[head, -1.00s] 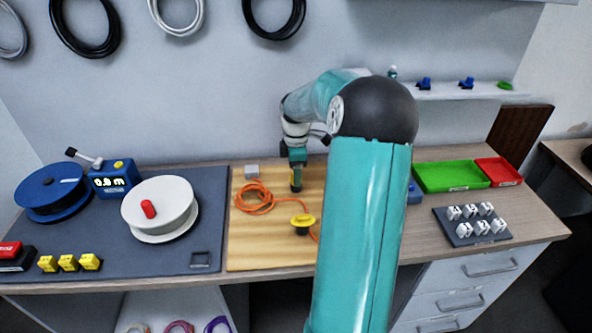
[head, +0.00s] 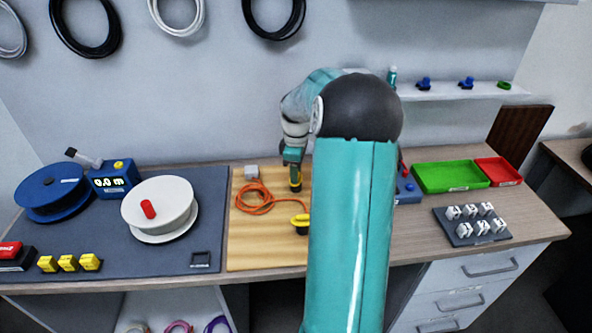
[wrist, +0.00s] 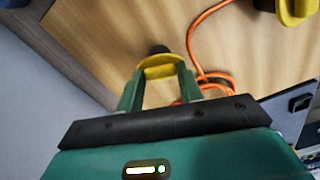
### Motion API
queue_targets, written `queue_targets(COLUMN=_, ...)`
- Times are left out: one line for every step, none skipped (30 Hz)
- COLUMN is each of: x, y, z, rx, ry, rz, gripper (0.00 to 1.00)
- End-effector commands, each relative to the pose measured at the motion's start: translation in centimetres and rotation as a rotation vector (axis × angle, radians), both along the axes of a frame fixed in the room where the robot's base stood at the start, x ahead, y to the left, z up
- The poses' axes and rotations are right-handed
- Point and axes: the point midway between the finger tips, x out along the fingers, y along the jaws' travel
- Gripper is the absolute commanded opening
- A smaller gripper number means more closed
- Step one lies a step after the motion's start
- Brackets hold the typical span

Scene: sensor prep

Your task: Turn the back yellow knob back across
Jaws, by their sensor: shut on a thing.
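The back yellow knob (wrist: 160,68) sits on a dark stem on the wooden board, between the fingers of my gripper (wrist: 158,78) in the wrist view. My gripper is shut on the knob, one finger on each side. In the head view my gripper (head: 295,178) points down at the back of the board, and its fingers mostly hide the knob. The front yellow knob (head: 300,222) stands nearer the board's front edge, partly behind my arm; it also shows at the top right of the wrist view (wrist: 297,8).
An orange cable (head: 259,200) lies looped on the board (head: 255,245) left of my gripper. A white spool (head: 159,205) stands left, and green (head: 450,176) and red (head: 498,171) trays right. My arm hides the board's right part.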

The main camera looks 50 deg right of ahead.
Motion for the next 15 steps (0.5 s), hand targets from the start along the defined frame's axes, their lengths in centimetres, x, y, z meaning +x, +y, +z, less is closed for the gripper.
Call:
queue_targets(x=0.12, y=0.11, z=0.02, rx=-0.001, ry=-0.001, rz=-0.04, gripper=0.14)
queue_targets(x=0.08, y=0.06, z=0.02, rx=-0.001, ry=0.0, rz=-0.068, gripper=0.14)
queue_targets(x=0.1, y=0.1, z=0.02, rx=-0.001, ry=-0.001, rz=-0.106, gripper=0.14)
queue_targets(x=0.1, y=0.1, z=0.01, rx=-0.001, ry=-0.001, rz=-0.135, gripper=0.14)
queue_targets(x=0.11, y=0.09, z=0.0, rx=-0.001, ry=-0.001, rz=-0.164, gripper=0.14)
queue_targets(x=0.1, y=0.07, z=0.0, rx=-0.001, ry=-0.001, rz=-0.202, gripper=0.14)
queue_targets(x=0.12, y=0.1, z=0.0, rx=-0.001, ry=-0.001, rz=-0.23, gripper=0.14)
queue_targets(x=0.11, y=0.09, z=-0.01, rx=-0.001, ry=-0.001, rz=-0.259, gripper=0.14)
queue_targets(x=0.11, y=0.08, z=-0.02, rx=-0.001, ry=-0.001, rz=-0.298, gripper=0.14)
queue_targets(x=0.13, y=0.11, z=-0.02, rx=-0.001, ry=-0.001, rz=-0.325, gripper=0.14)
queue_targets(x=0.1, y=0.07, z=-0.02, rx=-0.001, ry=-0.001, rz=-0.354, gripper=0.14)
queue_targets(x=0.12, y=0.1, z=-0.02, rx=0.0, ry=-0.001, rz=-0.392, gripper=0.14)
queue_targets(x=0.13, y=0.11, z=-0.02, rx=-0.001, ry=-0.001, rz=-0.421, gripper=0.14)
queue_targets(x=0.11, y=0.08, z=-0.02, rx=-0.001, ry=-0.001, rz=-0.45, gripper=0.14)
queue_targets(x=0.11, y=0.08, z=-0.03, rx=-0.001, ry=-0.001, rz=-0.488, gripper=0.14)
